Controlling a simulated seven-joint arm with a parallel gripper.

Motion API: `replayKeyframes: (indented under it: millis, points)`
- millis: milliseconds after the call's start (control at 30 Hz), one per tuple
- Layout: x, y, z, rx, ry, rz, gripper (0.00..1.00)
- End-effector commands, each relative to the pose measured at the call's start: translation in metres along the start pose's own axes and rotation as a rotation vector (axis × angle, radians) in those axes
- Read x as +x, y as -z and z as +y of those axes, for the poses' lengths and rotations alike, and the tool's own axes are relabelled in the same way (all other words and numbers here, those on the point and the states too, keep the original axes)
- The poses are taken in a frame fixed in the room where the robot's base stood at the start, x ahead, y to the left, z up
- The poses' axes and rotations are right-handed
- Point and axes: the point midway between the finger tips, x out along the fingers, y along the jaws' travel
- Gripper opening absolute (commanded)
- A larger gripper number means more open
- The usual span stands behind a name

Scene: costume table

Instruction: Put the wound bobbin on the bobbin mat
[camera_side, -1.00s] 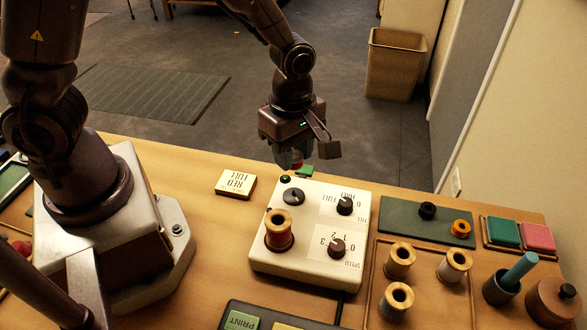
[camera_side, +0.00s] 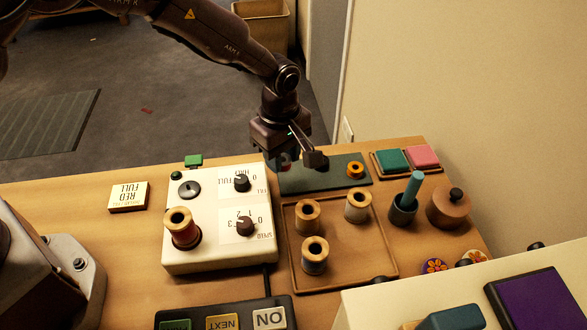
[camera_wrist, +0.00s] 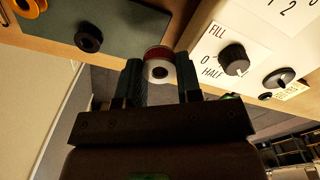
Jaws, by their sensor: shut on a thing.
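My gripper (camera_wrist: 158,85) is shut on the wound bobbin (camera_wrist: 158,66), a small reel with red thread and a pale end. In the side view my gripper (camera_side: 298,160) hangs near the back left end of the bobbin mat, and the bobbin (camera_side: 284,159) shows only partly below the jaws. The bobbin is held off the surface; its exact height is unclear. The bobbin mat (camera_side: 298,183) is a flat dark green rectangle; it also shows in the wrist view (camera_wrist: 130,28). A black bobbin (camera_side: 322,165) and an orange bobbin (camera_side: 355,171) sit on it.
The white winder (camera_side: 205,254) with knobs and a red spool (camera_side: 184,229) stands left of the mat. A wooden tray (camera_side: 353,278) with three spools lies in front. Green and pink pads (camera_side: 408,159) are to the right. The mat's left part looks clear.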

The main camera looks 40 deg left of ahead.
Motion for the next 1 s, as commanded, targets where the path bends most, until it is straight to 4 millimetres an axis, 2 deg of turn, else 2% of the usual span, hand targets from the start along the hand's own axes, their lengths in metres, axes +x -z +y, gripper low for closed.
replayKeyframes:
  millis: [33, 133, 333, 533, 967, 1000]
  points:
    - [0.009, -0.001, 0.006, 0.0, 0.001, 0.0, 0.1]
    - [0.018, -0.002, 0.015, 0.0, -0.001, 0.0, 0.1]
    - [0.029, -0.003, 0.024, -0.002, -0.001, 0.0, 0.1]
    - [0.056, -0.003, 0.024, -0.001, 0.0, 0.001, 0.1]
    - [0.062, -0.003, 0.024, -0.001, -0.001, 0.0, 0.1]
    - [0.062, -0.003, 0.024, -0.001, -0.002, 0.0, 0.39]
